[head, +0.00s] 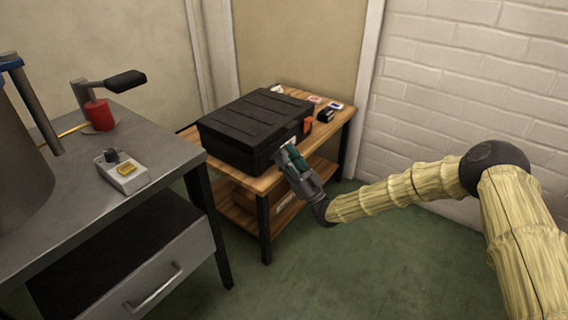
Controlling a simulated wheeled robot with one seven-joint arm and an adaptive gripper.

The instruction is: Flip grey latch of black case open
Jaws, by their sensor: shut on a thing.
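The black case (248,124) lies closed on the wooden table, with its ribbed lid facing up. My gripper (287,157) is at the case's front right side, with its fingers against that face. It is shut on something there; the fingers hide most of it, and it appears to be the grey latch. A small light patch shows beside the fingers on the case's front. An orange part (308,124) shows at the right end of the case. The latch's exact position cannot be made out at this size.
The wooden table (262,184) has a lower shelf with a box. Small items (326,112) lie behind the case at right. A grey workbench (80,185) with a red object (99,115) and a small device (122,172) stands at left. Green floor is free in front.

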